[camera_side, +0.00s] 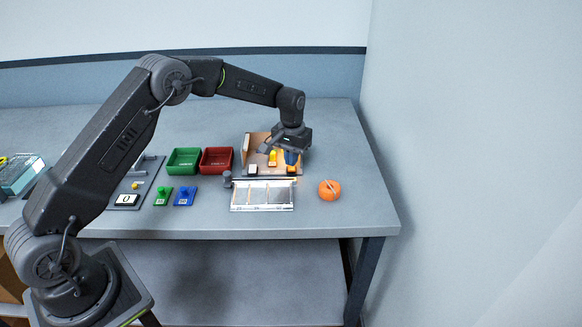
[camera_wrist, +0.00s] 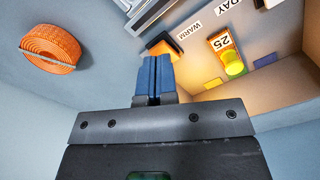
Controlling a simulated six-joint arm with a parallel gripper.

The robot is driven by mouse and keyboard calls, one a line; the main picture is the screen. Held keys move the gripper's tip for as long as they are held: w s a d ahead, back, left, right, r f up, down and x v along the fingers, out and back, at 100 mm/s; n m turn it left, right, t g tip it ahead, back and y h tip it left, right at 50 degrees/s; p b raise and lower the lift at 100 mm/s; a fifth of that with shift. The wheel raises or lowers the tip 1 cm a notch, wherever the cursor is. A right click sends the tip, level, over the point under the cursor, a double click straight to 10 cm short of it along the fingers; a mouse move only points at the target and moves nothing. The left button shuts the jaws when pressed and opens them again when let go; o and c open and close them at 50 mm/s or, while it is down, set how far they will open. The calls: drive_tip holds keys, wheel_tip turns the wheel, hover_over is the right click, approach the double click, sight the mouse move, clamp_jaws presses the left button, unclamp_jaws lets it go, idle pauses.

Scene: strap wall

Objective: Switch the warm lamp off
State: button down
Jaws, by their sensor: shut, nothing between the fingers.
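An orange and black switch (camera_wrist: 160,42) sits beside a white label reading WARM (camera_wrist: 188,30) in the wrist view. In the side view it is a small orange spot at the front right of the wooden booth (camera_side: 247,146). A warm glow lights the booth's inside, around a yellow cylinder (camera_wrist: 233,66) and a card marked 25 (camera_wrist: 221,41). My gripper (camera_wrist: 154,60) is shut and empty, its blue fingertips right at the near side of the orange switch. I cannot tell whether they touch it. My gripper also shows over the booth in the side view (camera_side: 291,159).
An orange strap roll (camera_side: 329,190) lies right of the booth. A white-framed rack (camera_side: 262,196) stands in front. Green (camera_side: 184,161) and red (camera_side: 216,160) bins stand left. A label ending in DAY (camera_wrist: 229,5) is beyond the WARM one. Bare table lies behind the booth.

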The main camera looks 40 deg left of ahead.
drive_tip(key=shift+f, duration=1.15)
drive_tip(key=shift+r, duration=4.05)
